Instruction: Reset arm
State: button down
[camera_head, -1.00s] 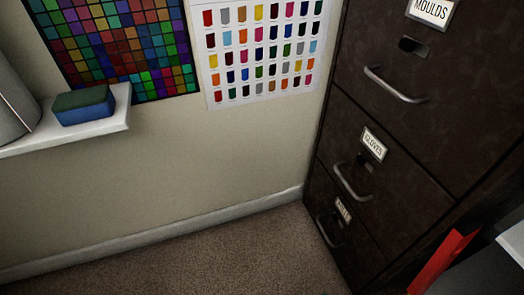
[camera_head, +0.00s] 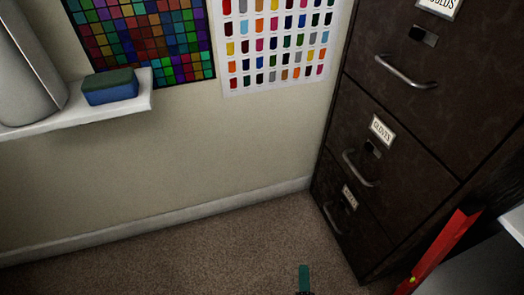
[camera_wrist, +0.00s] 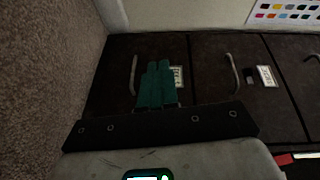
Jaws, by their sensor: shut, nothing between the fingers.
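My gripper (camera_wrist: 156,84) shows in the wrist view with its green fingers together and nothing between them. Its fingers point toward the dark filing cabinet (camera_wrist: 210,75), whose drawer fronts lie beyond them. In the head view only a green tip of my gripper (camera_head: 304,279) shows at the bottom edge, over the brown carpet. The rest of my arm is out of that view.
The dark cabinet (camera_head: 400,130) stands at the right with its labelled drawers shut. A white shelf (camera_head: 75,117) on the left holds a green-and-blue sponge (camera_head: 110,88) and a grey cylinder (camera_head: 28,75). The carpet (camera_head: 190,262) looks clear.

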jog(key=w+a+r+n+g+y, duration=0.1)
jog(key=a+r+n+g+y, duration=0.25)
jog(key=n+y, duration=0.5)
jog(key=s+d+r+n+g+h, duration=0.4)
jog(key=s+d+g, duration=0.2)
jog(key=s+d, duration=0.4)
jog(key=s+d+r+n+g+h, duration=0.3)
jog(key=s+d+n+g+h, duration=0.15)
jog(key=s+d+g, duration=0.35)
notch_tip(320, 180, up, 38)
jog(key=s+d+t+y+p, duration=0.1)
jog(key=p, duration=3.7)
jog(key=shift+s+r, duration=0.2)
jog(key=shift+d, duration=0.1)
